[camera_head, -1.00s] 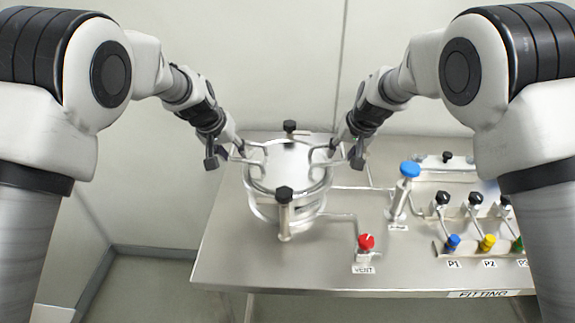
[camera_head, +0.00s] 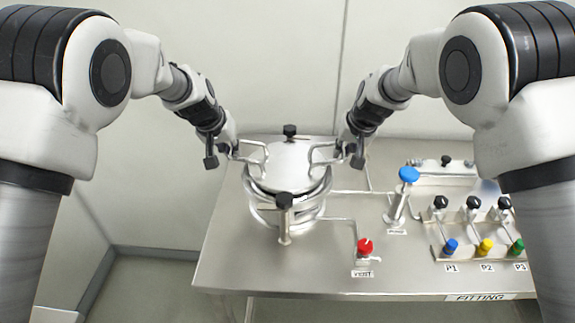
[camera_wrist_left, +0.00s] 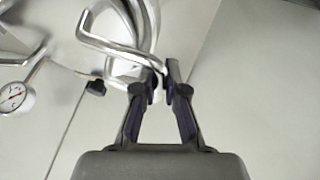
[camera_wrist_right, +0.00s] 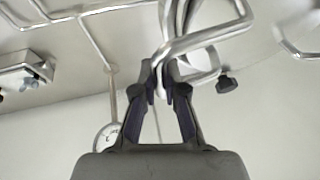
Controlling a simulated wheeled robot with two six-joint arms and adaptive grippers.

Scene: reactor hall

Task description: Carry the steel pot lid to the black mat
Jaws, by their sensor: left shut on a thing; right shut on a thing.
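The steel pot lid (camera_head: 290,165) is a round, shiny disc with a bent-rod handle on each side, in the middle of the head view. It is over the steel pot (camera_head: 262,212) and appears slightly raised from it. My left gripper (camera_head: 233,152) is shut on the left handle, also seen in the left wrist view (camera_wrist_left: 118,47). My right gripper (camera_head: 342,153) is shut on the right handle, also seen in the right wrist view (camera_wrist_right: 205,38). The black mat is not in view.
The pot stands on a steel table (camera_head: 225,265) between black clamp knobs, front (camera_head: 284,201) and back (camera_head: 290,130). To the right are a red VENT knob (camera_head: 365,246), a blue-topped valve (camera_head: 408,174) and a valve row with coloured plugs. The table's left front is clear.

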